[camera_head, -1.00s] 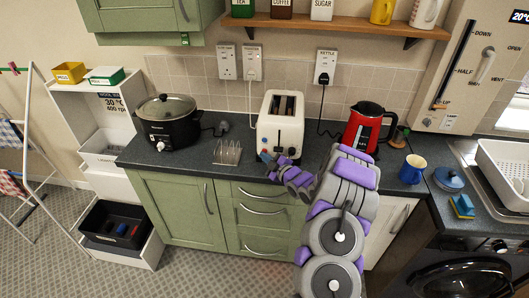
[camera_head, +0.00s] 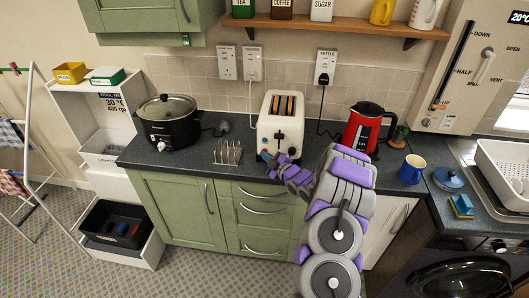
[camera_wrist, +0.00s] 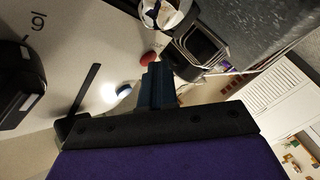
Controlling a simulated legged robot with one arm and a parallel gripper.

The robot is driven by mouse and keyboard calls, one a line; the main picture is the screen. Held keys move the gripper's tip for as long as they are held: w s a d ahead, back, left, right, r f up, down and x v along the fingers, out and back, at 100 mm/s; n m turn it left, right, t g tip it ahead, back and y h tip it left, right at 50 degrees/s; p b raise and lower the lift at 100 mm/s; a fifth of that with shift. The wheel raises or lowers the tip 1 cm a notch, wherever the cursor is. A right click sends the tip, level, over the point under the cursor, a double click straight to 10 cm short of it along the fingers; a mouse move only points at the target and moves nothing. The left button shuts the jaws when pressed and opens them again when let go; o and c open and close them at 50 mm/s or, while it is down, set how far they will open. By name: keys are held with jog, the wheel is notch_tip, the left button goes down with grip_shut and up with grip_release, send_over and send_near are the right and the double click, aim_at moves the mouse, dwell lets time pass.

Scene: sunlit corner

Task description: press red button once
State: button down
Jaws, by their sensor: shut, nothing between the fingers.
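The white toaster (camera_head: 281,131) stands on the dark worktop, with brown bread tops (camera_head: 282,104) showing in its slots. In the wrist view, its pale face (camera_wrist: 85,45) carries a small red button (camera_wrist: 148,58), partly hidden by my fingertips. In the head view, my gripper (camera_head: 266,157) is at the toaster's lower front, and the button cannot be made out there.
A red kettle (camera_head: 365,128) and a blue mug (camera_head: 412,169) stand to the right of the toaster. A metal toast rack (camera_head: 228,153) and a black slow cooker (camera_head: 168,122) stand to its left. The worktop (camera_head: 208,152) between rack and cooker has a little free room.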

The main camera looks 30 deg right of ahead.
jog(key=shift+s, duration=0.1)
dwell(0.3)
jog(key=shift+s+a, duration=0.35)
jog(key=shift+s, duration=0.1)
jog(key=shift+s+a, duration=0.1)
jog(key=shift+s+a+f+b, duration=0.1)
jog(key=shift+s+a+b, duration=0.3)
jog(key=shift+s, duration=0.2)
jog(key=shift+s+a+f+b, duration=0.1)
jog(key=shift+s+a+b, duration=0.2)
jog(key=shift+s, duration=0.3)
jog(key=shift+s+a+r, duration=0.15)
jog(key=shift+s+a, duration=0.45)
jog(key=shift+s, duration=0.2)
